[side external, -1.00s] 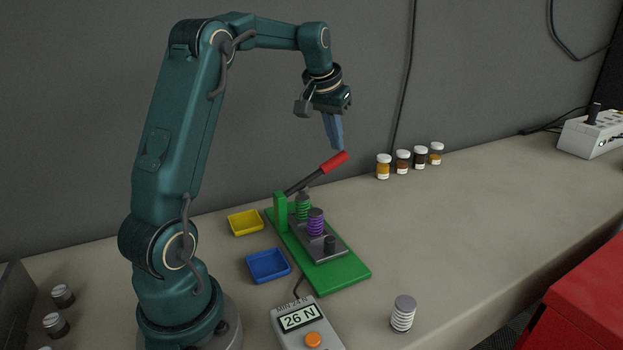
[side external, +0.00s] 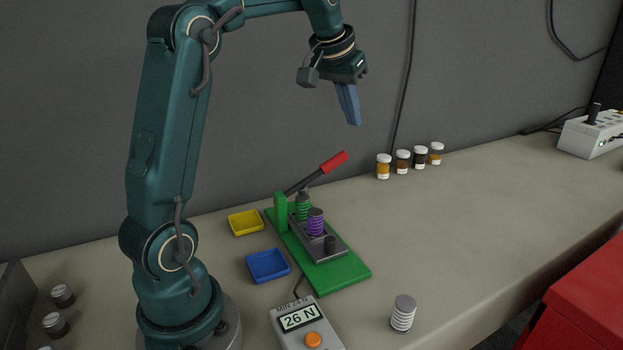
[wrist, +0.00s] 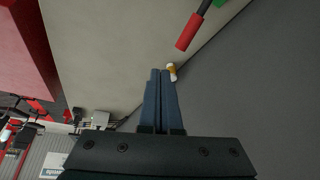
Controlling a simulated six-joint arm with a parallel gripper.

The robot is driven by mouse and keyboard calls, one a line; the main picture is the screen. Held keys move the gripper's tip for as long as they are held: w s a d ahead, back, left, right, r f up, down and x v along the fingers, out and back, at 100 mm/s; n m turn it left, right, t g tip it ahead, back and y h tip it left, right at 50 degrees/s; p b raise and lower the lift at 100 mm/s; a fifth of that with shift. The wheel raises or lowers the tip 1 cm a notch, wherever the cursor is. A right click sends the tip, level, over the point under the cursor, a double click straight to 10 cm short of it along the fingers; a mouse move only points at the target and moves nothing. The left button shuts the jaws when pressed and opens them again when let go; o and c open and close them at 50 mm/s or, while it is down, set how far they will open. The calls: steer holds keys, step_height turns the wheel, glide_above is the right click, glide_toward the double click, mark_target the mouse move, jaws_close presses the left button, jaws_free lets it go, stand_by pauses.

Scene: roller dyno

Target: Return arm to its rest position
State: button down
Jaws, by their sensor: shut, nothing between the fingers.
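My gripper (side external: 352,121) is shut and empty. It hangs in the air, pointing down, above and to the right of the red lever handle (side external: 334,162) of the green press stand (side external: 340,274). In the wrist view the two blue fingers (wrist: 160,72) lie together, with the red handle (wrist: 189,32) beyond them and apart from them. A green spring (side external: 302,208) stands under the lever, and a purple spring (side external: 315,222) stands on the grey plate in front of it.
A yellow tray (side external: 246,223) and a blue tray (side external: 268,265) sit left of the stand. A white spring (side external: 403,314) stands at the front. Several small jars (side external: 402,161) line the wall. Open air surrounds my gripper.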

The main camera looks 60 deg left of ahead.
steer(key=s+d+m+t+h, duration=0.15)
steer(key=s+d+m, duration=0.25)
steer(key=s+d, duration=0.8)
steer(key=s+d+f, duration=0.5)
steer(key=s+f, duration=0.2)
steer(key=f, duration=0.1)
steer(key=shift+d+f+m+g+h, duration=0.3)
steer(key=shift+d+g+h, duration=0.1)
steer(key=shift+g+h, duration=0.05)
